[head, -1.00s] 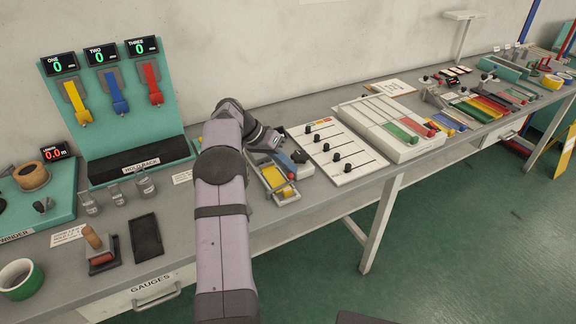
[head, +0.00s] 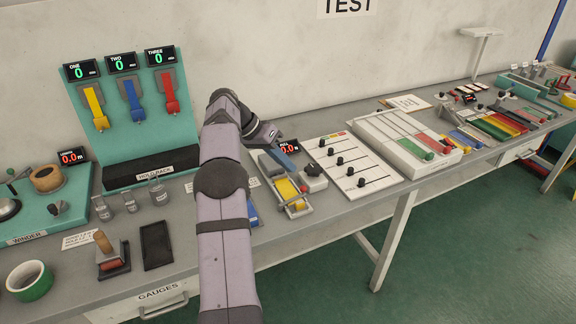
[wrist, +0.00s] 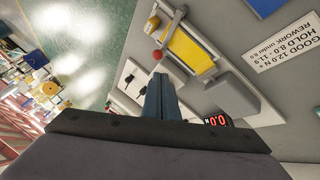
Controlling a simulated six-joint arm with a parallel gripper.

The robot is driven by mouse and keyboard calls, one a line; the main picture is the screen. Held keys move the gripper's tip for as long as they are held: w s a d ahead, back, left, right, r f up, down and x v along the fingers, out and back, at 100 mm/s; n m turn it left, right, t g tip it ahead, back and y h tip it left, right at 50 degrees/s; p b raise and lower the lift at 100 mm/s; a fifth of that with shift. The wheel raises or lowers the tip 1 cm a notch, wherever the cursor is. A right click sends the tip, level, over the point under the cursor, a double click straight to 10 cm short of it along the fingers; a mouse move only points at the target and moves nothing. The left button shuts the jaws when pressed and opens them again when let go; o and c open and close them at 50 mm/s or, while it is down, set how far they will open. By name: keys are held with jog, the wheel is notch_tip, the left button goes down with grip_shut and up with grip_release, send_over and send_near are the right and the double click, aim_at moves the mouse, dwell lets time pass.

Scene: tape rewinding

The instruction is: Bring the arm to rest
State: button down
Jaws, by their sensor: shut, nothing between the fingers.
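My gripper (head: 290,147) is at the end of my raised arm, over the back part of the bench. In the wrist view its blue fingers (wrist: 158,97) are together with nothing between them. In the head view, the yellow-and-grey tape device (head: 288,190) lies in front of and below the gripper, apart from it. It also shows in the wrist view (wrist: 190,48). A small display with red digits (head: 290,146) is close behind the fingers in the picture and partly hidden by them.
A teal hold-back stand (head: 122,110) with three tape strips and displays reading 0 is to the left. A white slider panel (head: 345,160) and a white tray of coloured bars (head: 408,140) are to the right. A stamp (head: 108,250) and black pad (head: 156,245) are at front left.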

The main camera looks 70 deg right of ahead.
jog(key=w+a+n+t+p, duration=0.25)
jog(key=w+a+n, duration=0.45)
jog(key=w+a, duration=0.75)
jog(key=w+a+n+t, duration=0.1)
jog(key=w+a+n, duration=0.2)
jog(key=a, duration=0.4)
jog(key=w+a+n+t, duration=0.2)
jog(key=a+n, duration=0.1)
jog(key=a, duration=0.5)
jog(key=s+a+f+n+y+p, duration=0.1)
jog(key=s+a+n, duration=0.2)
jog(key=a, duration=0.5)
jog(key=s+a+f+n+y+p, duration=0.1)
jog(key=s+a, duration=0.3)
jog(key=a, duration=0.5)
jog(key=s+a+f+n+t+y+p, duration=0.1)
jog(key=s+a+f+n, duration=0.2)
jog(key=a, duration=0.6)
jog(key=shift+s+a+f+n, duration=0.15)
jog(key=shift+s+a+n, duration=0.05)
jog(key=shift+s+n, duration=0.55)
